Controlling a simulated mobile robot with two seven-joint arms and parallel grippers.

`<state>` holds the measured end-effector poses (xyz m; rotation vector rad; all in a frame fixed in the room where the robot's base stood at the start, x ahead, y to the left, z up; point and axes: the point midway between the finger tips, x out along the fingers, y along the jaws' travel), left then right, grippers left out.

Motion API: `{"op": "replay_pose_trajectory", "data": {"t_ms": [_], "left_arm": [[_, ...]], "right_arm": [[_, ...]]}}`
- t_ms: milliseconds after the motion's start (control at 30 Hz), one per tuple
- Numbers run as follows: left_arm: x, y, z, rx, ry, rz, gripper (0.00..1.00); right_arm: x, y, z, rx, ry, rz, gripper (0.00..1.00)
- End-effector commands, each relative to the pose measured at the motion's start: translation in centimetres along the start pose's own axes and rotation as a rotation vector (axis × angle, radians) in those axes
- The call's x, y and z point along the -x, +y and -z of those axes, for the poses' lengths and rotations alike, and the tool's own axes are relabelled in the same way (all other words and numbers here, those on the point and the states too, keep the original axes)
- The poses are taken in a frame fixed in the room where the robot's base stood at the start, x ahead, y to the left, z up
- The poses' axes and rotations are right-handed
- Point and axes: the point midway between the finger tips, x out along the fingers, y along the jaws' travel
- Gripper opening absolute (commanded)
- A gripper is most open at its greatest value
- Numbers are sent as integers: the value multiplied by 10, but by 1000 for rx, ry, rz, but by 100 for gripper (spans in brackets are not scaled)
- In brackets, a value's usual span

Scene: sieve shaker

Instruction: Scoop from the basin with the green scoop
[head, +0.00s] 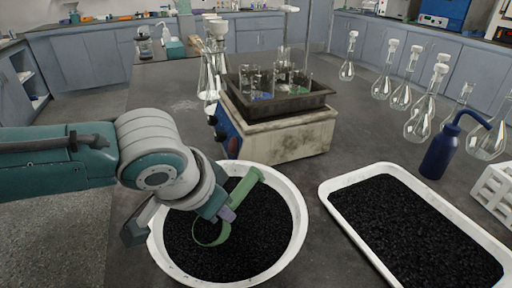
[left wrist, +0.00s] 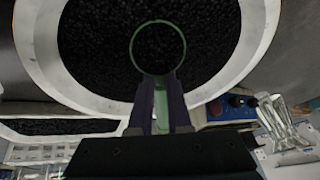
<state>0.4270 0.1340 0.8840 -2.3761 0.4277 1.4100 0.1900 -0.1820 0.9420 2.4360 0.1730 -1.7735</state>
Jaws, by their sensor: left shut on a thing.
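The green scoop (head: 243,190) is in my left gripper (head: 226,214), with its round ring-like head low over the white basin (head: 300,222). The basin holds black granules (head: 262,245). In the left wrist view the gripper (left wrist: 160,110) is shut on the scoop's handle, and the round scoop head (left wrist: 181,58) shows against the granules. I cannot tell whether the head touches the granules or holds any. My right gripper is not in view.
A white tray (head: 330,196) of black granules lies to the right. A hotplate-like device (head: 290,140) with glassware in a dark pan stands behind the basin. Several flasks (head: 418,125), a blue wash bottle (head: 440,152) and a white rack (head: 492,190) stand at the right.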

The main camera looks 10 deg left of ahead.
Motion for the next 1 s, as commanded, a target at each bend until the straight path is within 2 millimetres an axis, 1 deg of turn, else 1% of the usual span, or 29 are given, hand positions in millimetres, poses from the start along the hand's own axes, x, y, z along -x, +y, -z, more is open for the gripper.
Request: {"op": "replay_pose_trajectory", "data": {"t_ms": [33,67,100,167,200,500,533,600,633,700,1000], "left_arm": [[-3,1,5,-5,-46,1,0],[-4,2,6,-11,-80,-1,0],[-8,2,5,-17,-120,1,0],[-9,3,6,-26,-174,-3,0],[-1,1,7,-23,-152,-2,0],[11,-1,21,-2,-15,-2,0],[9,-1,26,-5,-41,1,0],[11,-1,31,-18,-118,-1,0],[8,-1,32,-21,-145,3,0],[10,0,35,-33,-212,0,0],[13,-3,40,-53,-340,3,0]], "right_arm": [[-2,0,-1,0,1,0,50],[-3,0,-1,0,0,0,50],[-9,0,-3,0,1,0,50],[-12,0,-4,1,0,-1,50],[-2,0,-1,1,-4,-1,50],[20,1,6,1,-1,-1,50],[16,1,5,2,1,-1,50],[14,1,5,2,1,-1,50],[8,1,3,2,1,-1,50],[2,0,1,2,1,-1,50],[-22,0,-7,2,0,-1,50]]}}
